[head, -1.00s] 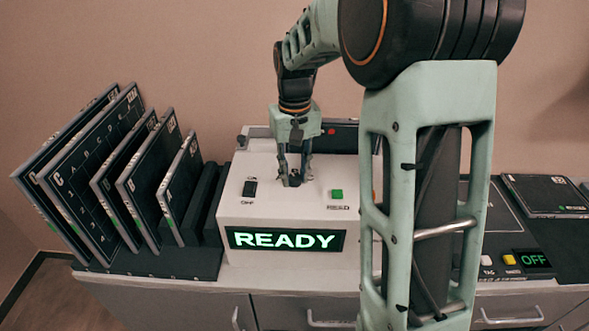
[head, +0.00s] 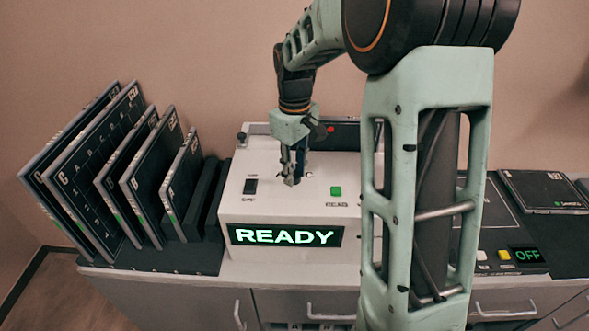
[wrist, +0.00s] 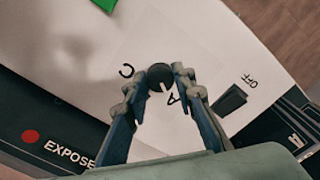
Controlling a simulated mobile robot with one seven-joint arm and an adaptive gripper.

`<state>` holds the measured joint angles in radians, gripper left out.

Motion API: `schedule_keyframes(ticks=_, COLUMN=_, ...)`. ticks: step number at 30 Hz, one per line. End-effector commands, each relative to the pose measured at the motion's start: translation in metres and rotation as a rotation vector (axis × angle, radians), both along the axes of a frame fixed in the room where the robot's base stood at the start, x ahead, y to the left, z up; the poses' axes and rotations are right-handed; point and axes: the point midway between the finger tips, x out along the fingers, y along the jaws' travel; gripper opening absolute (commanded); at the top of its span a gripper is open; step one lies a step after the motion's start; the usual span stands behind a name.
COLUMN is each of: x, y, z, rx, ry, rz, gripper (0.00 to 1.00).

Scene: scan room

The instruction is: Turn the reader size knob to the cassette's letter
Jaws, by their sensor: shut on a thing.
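The reader (head: 340,195) is a pale box with a lit READY display (head: 285,236) on its front. My gripper (head: 292,180) points down onto its top and is shut on the dark round size knob (wrist: 160,74), with one finger on each side in the wrist view. The letters C (wrist: 126,71) and A (wrist: 172,99) show on the panel around the knob. A short pale mark sits at the knob's edge on the A side; its exact aim is hard to tell. In the head view my fingers mostly hide the knob.
Several dark cassettes (head: 146,185) lean in a rack left of the reader. An ON/OFF switch (head: 250,186) and green button (head: 336,191) flank the knob. Another flat dark cassette (head: 545,190) lies at the right near an OFF display (head: 527,254). My arm hides the reader's right side.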

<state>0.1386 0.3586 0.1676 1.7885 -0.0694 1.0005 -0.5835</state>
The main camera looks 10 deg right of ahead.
Motion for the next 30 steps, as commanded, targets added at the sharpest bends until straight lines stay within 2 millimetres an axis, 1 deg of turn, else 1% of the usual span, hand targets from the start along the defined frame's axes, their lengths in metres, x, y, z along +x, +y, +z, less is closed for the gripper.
schedule_keyframes(ticks=11, x=0.001, y=0.0, z=0.001, rx=-0.001, ry=-0.004, rz=0.006, gripper=0.0)
schedule_keyframes(ticks=12, x=0.001, y=0.0, z=0.001, rx=-0.001, ry=-0.004, rz=0.006, gripper=0.27)
schedule_keyframes(ticks=16, x=0.001, y=0.0, z=0.001, rx=0.0, ry=-0.003, rz=0.005, gripper=0.42)
schedule_keyframes(ticks=25, x=0.001, y=0.0, z=0.002, rx=0.0, ry=-0.001, rz=0.004, gripper=0.42)
schedule_keyframes(ticks=28, x=0.001, y=0.0, z=0.01, rx=0.0, ry=-0.003, rz=0.004, gripper=0.42)
schedule_keyframes(ticks=30, x=0.002, y=0.0, z=0.02, rx=-0.001, ry=-0.006, rz=0.004, gripper=0.42)
